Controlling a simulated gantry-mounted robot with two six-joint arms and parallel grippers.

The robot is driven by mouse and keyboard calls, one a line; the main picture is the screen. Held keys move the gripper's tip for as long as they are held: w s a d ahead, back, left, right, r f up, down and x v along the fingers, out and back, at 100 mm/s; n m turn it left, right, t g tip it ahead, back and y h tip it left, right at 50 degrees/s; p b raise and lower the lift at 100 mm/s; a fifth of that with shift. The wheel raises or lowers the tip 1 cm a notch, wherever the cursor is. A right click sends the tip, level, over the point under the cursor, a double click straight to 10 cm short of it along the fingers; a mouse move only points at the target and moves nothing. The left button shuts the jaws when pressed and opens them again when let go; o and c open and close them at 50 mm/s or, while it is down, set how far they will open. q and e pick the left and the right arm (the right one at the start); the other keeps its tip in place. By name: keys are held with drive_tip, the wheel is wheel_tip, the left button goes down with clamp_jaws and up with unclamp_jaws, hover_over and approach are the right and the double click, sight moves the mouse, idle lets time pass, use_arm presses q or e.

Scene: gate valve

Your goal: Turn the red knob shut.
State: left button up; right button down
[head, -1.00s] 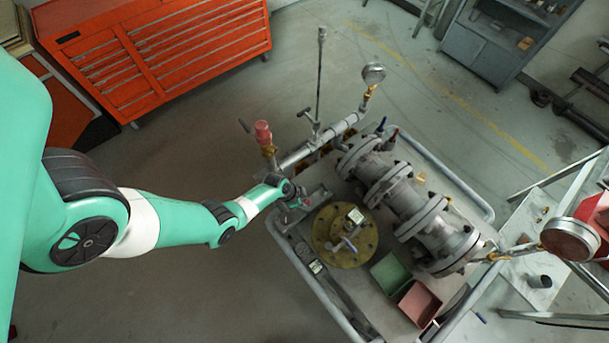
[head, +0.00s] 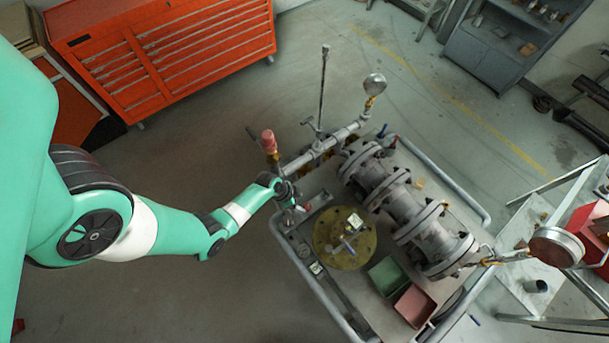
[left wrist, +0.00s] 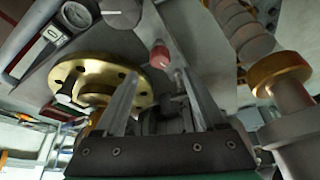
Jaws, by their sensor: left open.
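The small red knob (head: 307,207) is at the left end of the cart in the head view, just beside my left gripper (head: 298,207). In the left wrist view the red knob (left wrist: 159,56) shows between and just beyond the fingertips of my left gripper (left wrist: 157,77). The fingers are apart and empty, and I see no contact with the knob. The knob's stem is mostly hidden. My right gripper is not in view.
A red-capped brass fitting (head: 268,141) stands close to my left wrist. A round brass flange (head: 328,251) lies near the knob. Grey flanged pipes (head: 405,205), a green bin (head: 387,277) and a red bin (head: 413,305) sit on the cart.

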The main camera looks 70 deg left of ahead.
sight(307, 206)
use_arm(q)
drive_tip(key=p+v, duration=0.3)
drive_tip(key=v, duration=0.1)
drive_tip(key=shift+s+r, duration=0.15)
drive_tip(key=shift+r, duration=0.2)
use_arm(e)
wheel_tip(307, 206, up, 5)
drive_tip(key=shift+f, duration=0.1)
use_arm(q)
drive_tip(key=shift+f, duration=0.1)
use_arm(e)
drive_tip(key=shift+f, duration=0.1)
use_arm(q)
drive_tip(key=w+f+n+y+b, duration=0.1)
drive_tip(key=f+n+b, duration=0.1)
drive_tip(key=f+b, duration=0.1)
drive_tip(key=w+f+n+y+b, duration=0.1)
drive_tip(key=w+f+n+b, duration=0.1)
drive_tip(key=f+b, duration=0.1)
drive_tip(key=w+f+n+b, duration=0.1)
drive_tip(key=f+n+b, duration=0.2)
drive_tip(key=f, duration=0.1)
drive_tip(key=shift+w+d+f+g+y, duration=0.25)
drive_tip(key=shift+w+f+g+y, duration=0.05)
drive_tip(key=shift+w+y, duration=0.1)
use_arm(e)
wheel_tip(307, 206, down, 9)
use_arm(q)
drive_tip(key=shift+s, duration=0.1)
clamp_jaws()
